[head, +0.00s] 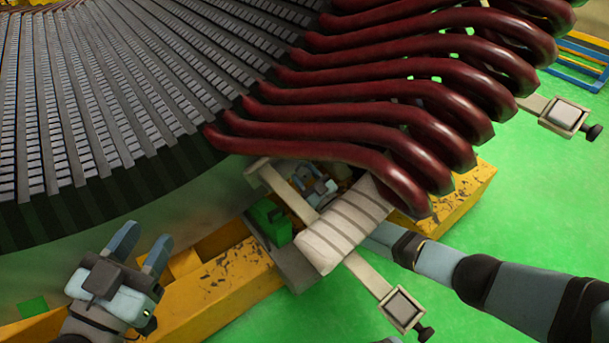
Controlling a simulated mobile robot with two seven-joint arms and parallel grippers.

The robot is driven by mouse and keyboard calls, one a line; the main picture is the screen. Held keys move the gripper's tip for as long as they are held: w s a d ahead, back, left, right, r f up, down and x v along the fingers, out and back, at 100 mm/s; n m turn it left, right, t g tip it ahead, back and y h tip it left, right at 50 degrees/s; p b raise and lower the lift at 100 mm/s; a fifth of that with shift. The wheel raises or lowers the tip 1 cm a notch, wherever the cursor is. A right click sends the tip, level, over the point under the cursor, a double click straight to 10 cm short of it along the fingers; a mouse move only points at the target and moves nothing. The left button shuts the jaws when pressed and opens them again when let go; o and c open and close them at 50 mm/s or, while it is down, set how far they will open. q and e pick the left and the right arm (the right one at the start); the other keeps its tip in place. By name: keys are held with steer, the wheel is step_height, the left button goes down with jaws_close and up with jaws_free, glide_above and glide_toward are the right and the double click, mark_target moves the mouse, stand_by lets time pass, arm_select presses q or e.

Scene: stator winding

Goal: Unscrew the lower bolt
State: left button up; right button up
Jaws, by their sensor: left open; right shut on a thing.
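My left gripper (144,246) is at the lower left, open and empty, with its two fingers apart in front of the grey stator side. My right arm (440,262) comes in from the right and passes behind a pale banded block (345,226). My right gripper (318,189) shows only in part, in the gap under the red coil ends, between a pale bar and the block. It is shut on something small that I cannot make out. The lower bolt is not clearly visible; the block, bar and gripper hide much of that spot.
Dark red coil ends (400,92) hang over the work spot from the slotted stator core (110,80). A green block (270,222) sits beside the banded block. A worn yellow frame (222,293) runs below. Pale clamp arms with dark knobs stick out to the right. Green floor is open at right.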

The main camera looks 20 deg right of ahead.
arm_select(q)
steer(key=shift+a+f, duration=0.1)
steer(key=shift+f, duration=0.05)
arm_select(e)
steer(key=shift+f+n+g+y, duration=0.1)
steer(key=shift+n+g+y, duration=0.45)
steer(key=shift+n, duration=1)
steer(key=shift+n+g+y, duration=0.45)
steer(key=shift+n+g, duration=0.2)
steer(key=shift+n, duration=0.9)
steer(key=o, duration=0.9)
steer(key=shift+s, duration=0.1)
steer(key=shift+s+d, duration=0.1)
steer(key=shift+s, duration=0.1)
arm_select(q)
steer(key=s+n+p, duration=0.1)
steer(key=p, duration=0.1)
steer(key=s+d+n+g+p, duration=0.1)
steer(key=p, duration=0.1)
steer(key=shift+d+f+n+g+y, duration=0.2)
steer(key=shift+f+n+g+y, duration=0.1)
steer(key=shift+f+n, duration=0.1)
arm_select(e)
steer(key=v, duration=1.3)
steer(key=shift+s+d+f, duration=0.1)
steer(key=shift+f, duration=0.05)
